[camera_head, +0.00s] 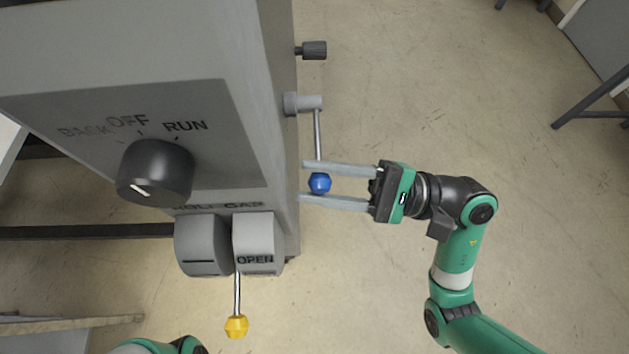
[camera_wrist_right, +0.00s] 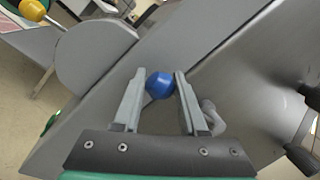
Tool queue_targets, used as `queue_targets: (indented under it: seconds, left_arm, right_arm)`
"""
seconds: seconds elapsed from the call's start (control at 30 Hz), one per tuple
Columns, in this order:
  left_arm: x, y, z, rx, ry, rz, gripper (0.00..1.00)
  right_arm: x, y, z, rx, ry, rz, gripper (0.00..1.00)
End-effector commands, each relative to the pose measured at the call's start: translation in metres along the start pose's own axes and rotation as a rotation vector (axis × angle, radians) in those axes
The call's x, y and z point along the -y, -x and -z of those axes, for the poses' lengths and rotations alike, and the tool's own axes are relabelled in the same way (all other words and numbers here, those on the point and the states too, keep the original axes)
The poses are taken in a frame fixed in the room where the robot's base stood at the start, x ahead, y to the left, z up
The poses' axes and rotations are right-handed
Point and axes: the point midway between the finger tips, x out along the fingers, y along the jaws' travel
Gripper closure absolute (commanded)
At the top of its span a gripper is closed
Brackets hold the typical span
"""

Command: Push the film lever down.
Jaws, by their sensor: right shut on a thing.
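A thin metal lever with a blue knob (camera_head: 320,183) hangs from a grey pivot (camera_head: 302,103) on the machine's right side. No label shows by it. My right gripper (camera_head: 302,181) comes in from the right, with one finger on each side of the blue knob, and is shut on it. In the right wrist view the blue knob (camera_wrist_right: 159,85) sits between the fingertips. My left gripper is not in view; only a bit of my left arm shows at the bottom edge.
The grey machine (camera_head: 262,130) has a black dial (camera_head: 155,172) marked BACK, OFF, RUN. A second lever with a yellow knob (camera_head: 236,326) hangs below the part marked OPEN. A dark side knob (camera_head: 314,50) sticks out above the blue-knob lever.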

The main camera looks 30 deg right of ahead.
Motion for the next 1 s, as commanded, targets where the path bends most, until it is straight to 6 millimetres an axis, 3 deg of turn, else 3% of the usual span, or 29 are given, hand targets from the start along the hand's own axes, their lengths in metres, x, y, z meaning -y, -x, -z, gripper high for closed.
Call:
queue_targets:
  seconds: [0.37, 0.4, 0.57, 1.0]
  left_arm:
    - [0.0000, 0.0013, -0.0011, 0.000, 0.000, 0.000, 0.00]
    - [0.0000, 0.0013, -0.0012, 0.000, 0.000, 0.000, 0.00]
    - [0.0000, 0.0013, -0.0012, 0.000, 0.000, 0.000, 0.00]
    - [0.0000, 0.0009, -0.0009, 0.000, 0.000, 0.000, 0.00]
  right_arm:
    - [-0.0022, 0.0010, 0.0051, -0.012, 0.001, -0.004, 1.00]
    - [-0.0023, 0.0010, 0.0052, -0.012, 0.001, -0.004, 0.55]
    - [-0.0020, 0.0010, 0.0049, -0.010, 0.000, -0.003, 0.29]
    - [-0.0010, 0.0006, 0.0022, -0.004, 0.004, -0.002, 0.29]
